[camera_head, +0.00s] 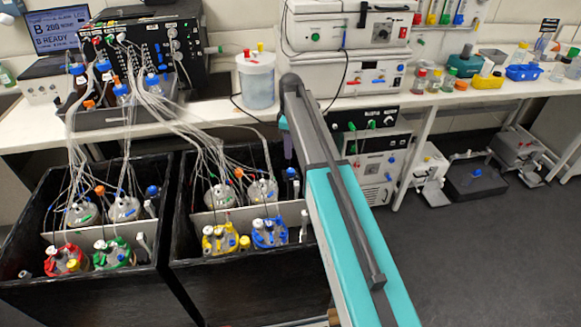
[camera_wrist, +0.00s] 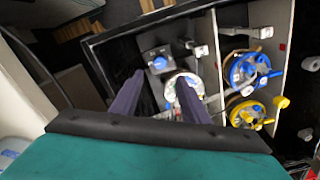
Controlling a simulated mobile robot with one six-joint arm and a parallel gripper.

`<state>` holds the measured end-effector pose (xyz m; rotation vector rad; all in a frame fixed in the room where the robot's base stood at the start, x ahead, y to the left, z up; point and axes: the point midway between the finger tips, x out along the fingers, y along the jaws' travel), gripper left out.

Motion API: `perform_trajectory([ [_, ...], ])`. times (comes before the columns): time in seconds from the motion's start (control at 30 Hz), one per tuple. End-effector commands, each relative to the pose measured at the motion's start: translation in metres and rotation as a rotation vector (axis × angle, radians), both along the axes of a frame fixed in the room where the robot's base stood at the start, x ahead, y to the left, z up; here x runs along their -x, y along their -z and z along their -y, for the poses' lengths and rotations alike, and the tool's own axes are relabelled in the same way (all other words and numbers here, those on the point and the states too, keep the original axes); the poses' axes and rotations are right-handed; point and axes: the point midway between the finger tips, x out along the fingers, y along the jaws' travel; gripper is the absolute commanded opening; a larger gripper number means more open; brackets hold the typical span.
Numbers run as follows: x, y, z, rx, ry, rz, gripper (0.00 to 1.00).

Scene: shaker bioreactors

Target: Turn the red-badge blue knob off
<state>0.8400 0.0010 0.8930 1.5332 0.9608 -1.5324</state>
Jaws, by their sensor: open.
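A blue knob (camera_wrist: 159,62) sits on a small grey block inside the black box, in the upper middle of the wrist view. The red badge cannot be made out on it. It seems to be the blue knob (camera_head: 292,172) at the back right of the right box in the head view, partly beside my arm. Another blue knob (camera_head: 152,190) is in the left box. My gripper (camera_wrist: 160,77) is open and empty, its two dark fingers apart, pointing toward the block. A finger (camera_head: 287,146) shows above the right box in the head view.
The black right box (camera_head: 245,278) holds clear vessels, including yellow-topped (camera_head: 218,240) and blue-topped (camera_head: 270,232) ones. Tubes (camera_head: 195,130) run to them from the black control unit (camera_head: 135,50). A white bench (camera_head: 190,115) stands behind. Floor at right is partly free.

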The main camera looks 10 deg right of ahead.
Motion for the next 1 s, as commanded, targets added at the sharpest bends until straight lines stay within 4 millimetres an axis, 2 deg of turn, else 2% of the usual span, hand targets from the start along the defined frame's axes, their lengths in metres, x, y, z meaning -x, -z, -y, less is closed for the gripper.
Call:
perform_trajectory([
  [0.7, 0.0, 0.083, -0.001, 0.0, -0.001, -0.002, 0.42],
  [1.0, 0.0, 0.105, -0.001, 0.0, -0.002, -0.001, 0.42],
])
